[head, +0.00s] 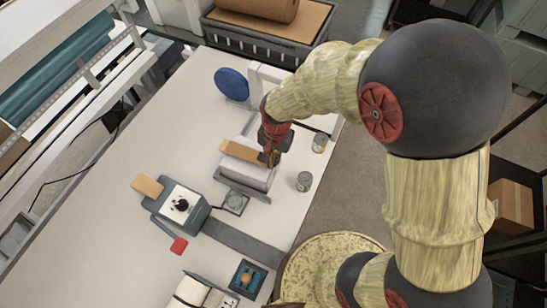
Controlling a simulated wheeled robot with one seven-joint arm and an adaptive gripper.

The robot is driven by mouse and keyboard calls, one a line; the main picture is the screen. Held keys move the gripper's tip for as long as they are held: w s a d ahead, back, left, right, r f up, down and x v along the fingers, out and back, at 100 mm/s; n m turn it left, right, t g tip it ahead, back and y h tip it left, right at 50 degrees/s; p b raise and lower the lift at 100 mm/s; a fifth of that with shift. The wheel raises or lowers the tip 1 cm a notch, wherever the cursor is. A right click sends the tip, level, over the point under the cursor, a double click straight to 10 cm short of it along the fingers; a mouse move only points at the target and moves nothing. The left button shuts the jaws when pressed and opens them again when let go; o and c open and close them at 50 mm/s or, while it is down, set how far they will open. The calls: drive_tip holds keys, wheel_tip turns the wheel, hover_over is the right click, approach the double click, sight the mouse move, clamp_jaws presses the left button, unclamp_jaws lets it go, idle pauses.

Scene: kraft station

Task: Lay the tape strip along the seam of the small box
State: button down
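My gripper (270,157) hangs at the middle of the table with its fingers pointing down. Its fingertips are at the right end of a flat brown strip (240,151), which looks like the tape strip. The strip extends to the left over a small pale box (257,174). I cannot tell whether the strip touches the box top or is held just above it. The fingers are small and dark here, so their opening and grip are unclear. The box's seam cannot be made out and may be under the strip.
A grey dispenser (180,209) with a tan piece (147,186) at its end stands front left. Two small cans (304,181) (320,142) stand right of the box. A blue disc (231,84) and a grey crate (262,42) are behind.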

drive_tip(key=shift+f, duration=0.55)
drive_tip(key=shift+f+b, duration=0.35)
drive_tip(key=shift+b, duration=0.1)
idle(0.9)
drive_tip(key=c, duration=2.3)
unclamp_jaws()
drive_tip(key=o, duration=0.3)
drive_tip(key=shift+o, duration=0.2)
drive_tip(key=shift+r, duration=0.1)
drive_tip(key=shift+r+p, duration=1.65)
drive_tip(key=shift+r, duration=0.55)
drive_tip(key=shift+f, duration=0.1)
